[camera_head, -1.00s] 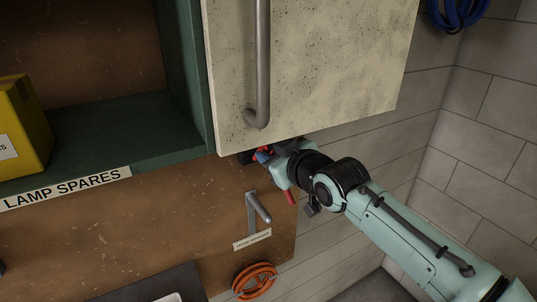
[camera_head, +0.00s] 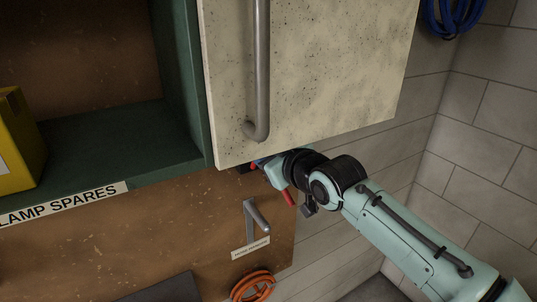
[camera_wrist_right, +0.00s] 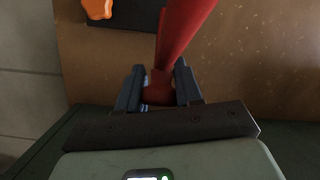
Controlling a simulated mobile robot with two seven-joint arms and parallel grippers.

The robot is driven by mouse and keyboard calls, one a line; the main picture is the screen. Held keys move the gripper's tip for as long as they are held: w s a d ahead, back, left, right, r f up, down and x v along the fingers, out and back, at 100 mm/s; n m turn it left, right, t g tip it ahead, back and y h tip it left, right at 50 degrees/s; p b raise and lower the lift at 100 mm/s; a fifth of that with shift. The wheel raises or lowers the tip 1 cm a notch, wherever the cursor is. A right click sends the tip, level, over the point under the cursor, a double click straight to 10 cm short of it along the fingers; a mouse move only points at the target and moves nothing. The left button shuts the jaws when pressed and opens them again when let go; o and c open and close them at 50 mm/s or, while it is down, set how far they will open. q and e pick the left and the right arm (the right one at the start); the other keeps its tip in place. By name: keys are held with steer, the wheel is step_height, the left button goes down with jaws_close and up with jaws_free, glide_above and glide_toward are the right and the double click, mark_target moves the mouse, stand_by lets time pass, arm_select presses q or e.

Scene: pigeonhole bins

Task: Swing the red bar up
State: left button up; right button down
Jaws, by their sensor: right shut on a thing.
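The red bar (camera_wrist_right: 180,38) runs between the two dark fingers of my right gripper (camera_wrist_right: 159,72) in the right wrist view. The fingers are shut on it, and the bar widens toward the top edge of that view. In the head view my right gripper (camera_head: 260,163) is just under the bottom edge of a pale speckled door, which hides part of the fingers. A red piece (camera_head: 290,198), seemingly the bar's end, sticks out below the gripper. The rest of the bar is hidden there. My left gripper is not in view.
The speckled door (camera_head: 320,80) with a metal handle (camera_head: 262,70) hangs close above my right gripper. A grey angled hook (camera_head: 256,214) and an orange coil (camera_head: 253,286) are below. A yellow box (camera_head: 15,150) sits in the green bin (camera_head: 120,140) at left.

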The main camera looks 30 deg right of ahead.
steer(key=shift+r, duration=0.2)
stand_by(0.5)
steer(key=c, duration=1)
jaws_free()
steer(key=shift+o, duration=1.1)
steer(key=shift+a+f, duration=0.1)
